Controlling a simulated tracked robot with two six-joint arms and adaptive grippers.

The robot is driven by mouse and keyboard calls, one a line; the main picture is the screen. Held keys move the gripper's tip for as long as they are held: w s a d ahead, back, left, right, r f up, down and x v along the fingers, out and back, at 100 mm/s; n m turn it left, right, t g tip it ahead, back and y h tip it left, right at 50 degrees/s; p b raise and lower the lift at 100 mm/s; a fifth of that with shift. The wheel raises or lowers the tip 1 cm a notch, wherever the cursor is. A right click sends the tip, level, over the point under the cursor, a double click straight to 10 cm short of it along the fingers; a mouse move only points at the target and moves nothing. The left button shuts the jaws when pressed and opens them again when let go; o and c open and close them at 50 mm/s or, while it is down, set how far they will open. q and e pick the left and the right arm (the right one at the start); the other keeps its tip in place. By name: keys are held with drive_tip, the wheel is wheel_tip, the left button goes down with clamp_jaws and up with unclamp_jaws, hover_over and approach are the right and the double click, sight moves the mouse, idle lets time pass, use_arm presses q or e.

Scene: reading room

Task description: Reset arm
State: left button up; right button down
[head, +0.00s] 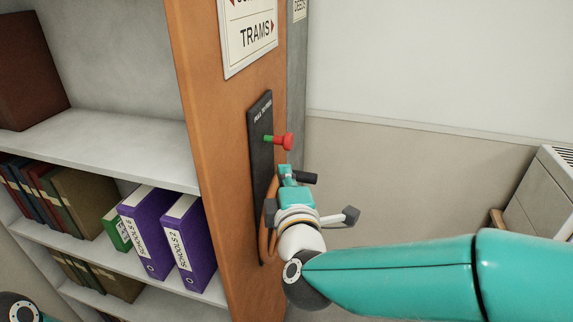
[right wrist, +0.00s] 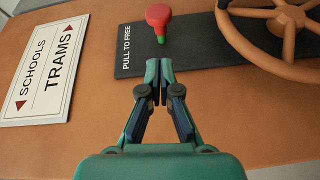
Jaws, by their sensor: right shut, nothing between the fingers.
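My right arm (head: 400,277) comes in from the right in the head view. Its gripper (head: 286,170) is in front of the orange shelf end panel, just below a red knob (head: 284,141) with a green collar. In the right wrist view, my right gripper (right wrist: 158,68) is shut and empty, its tips a little short of the red knob (right wrist: 158,16). The knob sits on a dark plate (right wrist: 195,45) marked "PULL TO FREE". I cannot tell whether the fingertips touch anything. My left gripper is not in view.
A brown handwheel (right wrist: 285,35) is on the panel beside the knob, mostly hidden behind my gripper in the head view. A sign (head: 248,30) reads "TRAMS". Shelves with purple binders (head: 188,240) stand at left. A pale cabinet (head: 540,205) stands at right by the wall.

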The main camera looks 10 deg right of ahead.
drive_tip(key=shift+s, duration=0.25)
drive_tip(key=shift+w+d+f, duration=0.1)
drive_tip(key=shift+d, duration=0.05)
